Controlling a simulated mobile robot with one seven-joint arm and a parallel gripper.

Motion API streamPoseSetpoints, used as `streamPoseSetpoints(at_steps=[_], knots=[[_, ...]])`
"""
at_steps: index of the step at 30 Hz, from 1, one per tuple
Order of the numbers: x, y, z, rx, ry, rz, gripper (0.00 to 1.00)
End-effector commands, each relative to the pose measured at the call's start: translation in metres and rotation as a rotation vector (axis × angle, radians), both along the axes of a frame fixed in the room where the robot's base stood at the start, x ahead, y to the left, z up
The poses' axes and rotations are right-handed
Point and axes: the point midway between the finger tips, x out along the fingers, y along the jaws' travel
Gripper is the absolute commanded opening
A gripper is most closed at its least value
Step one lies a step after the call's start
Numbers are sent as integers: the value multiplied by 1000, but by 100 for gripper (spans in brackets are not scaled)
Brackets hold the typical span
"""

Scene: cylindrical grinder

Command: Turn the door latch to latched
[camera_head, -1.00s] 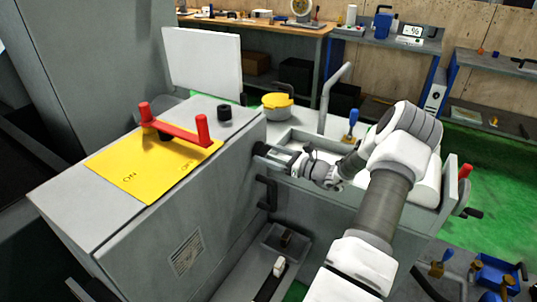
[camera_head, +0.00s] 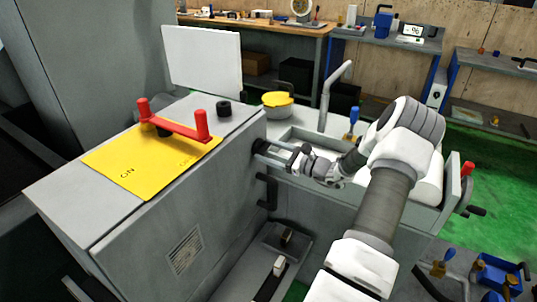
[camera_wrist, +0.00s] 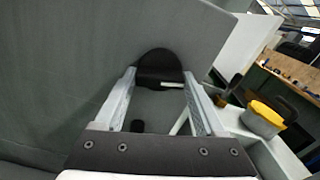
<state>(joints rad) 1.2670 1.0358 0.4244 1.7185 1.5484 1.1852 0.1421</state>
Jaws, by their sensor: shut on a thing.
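The door latch is a black rounded knob (camera_head: 259,146) on the side face of the grey cabinet, near its top back corner. It also shows in the wrist view as a dark rounded piece (camera_wrist: 160,65) with a light strip along its lower edge. My gripper (camera_head: 264,151) reaches it from the right, with its fingers on either side of the knob. In the wrist view my gripper (camera_wrist: 160,77) has its two grey fingertips against the latch's sides, shut on it. Part of the latch is hidden by the fingers, and its exact angle is hard to tell.
A yellow plate (camera_head: 150,165) with a red handle (camera_head: 172,127) lies on the cabinet top. A black bar handle (camera_head: 266,192) sits below the latch. A yellow-lidded pot (camera_head: 278,104) and a bent grey pipe (camera_head: 331,95) stand behind my forearm.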

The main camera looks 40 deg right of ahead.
Motion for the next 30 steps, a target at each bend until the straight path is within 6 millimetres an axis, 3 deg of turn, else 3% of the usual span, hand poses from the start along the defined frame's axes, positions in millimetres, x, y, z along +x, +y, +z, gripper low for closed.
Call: streamPoseSetpoints(at_steps=[30], knots=[[0, 0, -7, -890, -367, 1, 16]])
